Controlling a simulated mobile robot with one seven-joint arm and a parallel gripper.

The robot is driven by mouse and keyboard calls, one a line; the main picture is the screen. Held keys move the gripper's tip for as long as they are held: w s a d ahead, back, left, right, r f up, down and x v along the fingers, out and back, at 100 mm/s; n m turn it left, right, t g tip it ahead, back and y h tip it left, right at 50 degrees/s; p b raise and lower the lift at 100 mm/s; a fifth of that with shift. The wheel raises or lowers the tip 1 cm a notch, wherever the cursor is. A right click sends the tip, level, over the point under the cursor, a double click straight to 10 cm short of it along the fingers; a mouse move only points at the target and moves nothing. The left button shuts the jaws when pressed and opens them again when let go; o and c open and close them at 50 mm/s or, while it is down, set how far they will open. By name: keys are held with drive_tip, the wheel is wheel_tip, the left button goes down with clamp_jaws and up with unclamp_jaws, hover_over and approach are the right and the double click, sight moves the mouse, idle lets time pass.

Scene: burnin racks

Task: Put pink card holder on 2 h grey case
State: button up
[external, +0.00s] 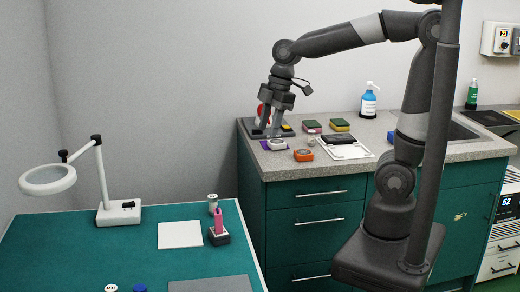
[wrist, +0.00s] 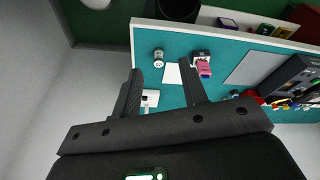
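A pink upright piece (external: 218,220) stands in a dark base on the teal table in the external view. It also shows as a pink piece in the wrist view (wrist: 204,69). It may be the pink card holder, but I cannot read a label. A "2 h" marking is not legible anywhere, so I cannot tell which thing is the grey case. My gripper (external: 268,127) is over the left end of the grey counter, close to a red object (external: 262,113). In the wrist view my gripper (wrist: 158,80) has its fingers wide apart with nothing held between them.
The counter carries an orange device (external: 303,155), a pink-topped block (external: 311,126), a yellow-green block (external: 340,124), a dark flat item (external: 338,139) on white paper and a blue bottle (external: 369,104). The teal table (external: 150,240) has a magnifier lamp (external: 118,211), white sheet (external: 180,234) and small jar (external: 212,203).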

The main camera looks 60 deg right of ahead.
drive_tip(key=s+d+m+t+h, duration=0.2)
drive_tip(key=s+d+m+t, duration=0.1)
drive_tip(key=s+d+m, duration=0.7)
drive_tip(key=d+m, duration=0.3)
drive_tip(key=shift+d+f+t, duration=0.15)
drive_tip(key=shift+d+t, duration=0.25)
idle(0.4)
